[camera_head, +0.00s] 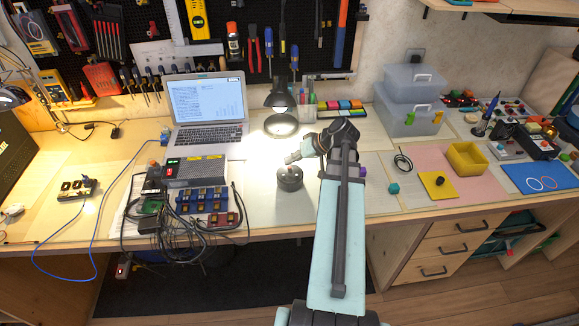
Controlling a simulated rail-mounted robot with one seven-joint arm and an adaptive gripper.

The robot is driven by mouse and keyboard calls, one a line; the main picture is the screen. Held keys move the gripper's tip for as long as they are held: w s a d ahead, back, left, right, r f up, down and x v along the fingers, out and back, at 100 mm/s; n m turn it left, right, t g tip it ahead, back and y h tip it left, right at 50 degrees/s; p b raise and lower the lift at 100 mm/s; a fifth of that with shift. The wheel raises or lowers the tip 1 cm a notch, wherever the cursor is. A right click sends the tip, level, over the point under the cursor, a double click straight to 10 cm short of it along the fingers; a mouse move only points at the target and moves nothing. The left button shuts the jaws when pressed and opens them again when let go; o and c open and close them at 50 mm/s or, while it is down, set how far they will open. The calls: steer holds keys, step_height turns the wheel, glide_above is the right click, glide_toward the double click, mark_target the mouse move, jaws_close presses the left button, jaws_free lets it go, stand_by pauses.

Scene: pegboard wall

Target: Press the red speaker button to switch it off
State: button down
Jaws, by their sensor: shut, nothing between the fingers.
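A short dark grey round device (289,180), which looks like the speaker, stands on a pale mat in the middle of the bench. A red button on it cannot be made out clearly at this size. My gripper (290,159) is shut and empty. Its fingertips point left and appear just above and behind the top of the round device in the picture. I cannot tell whether they touch it. My arm comes in from the bottom and covers the bench to the right of the device.
A black desk lamp (281,112) stands behind the device. An open laptop (208,108) is at the back left. A grey box with red and green parts (196,172), circuit boards and tangled cables lie to the left. A yellow bin (467,157) and clear storage boxes (412,110) are at right.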

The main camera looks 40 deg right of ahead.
mark_target(291, 167)
step_height(291, 167, up, 6)
steer(key=p, duration=0.3)
stand_by(0.4)
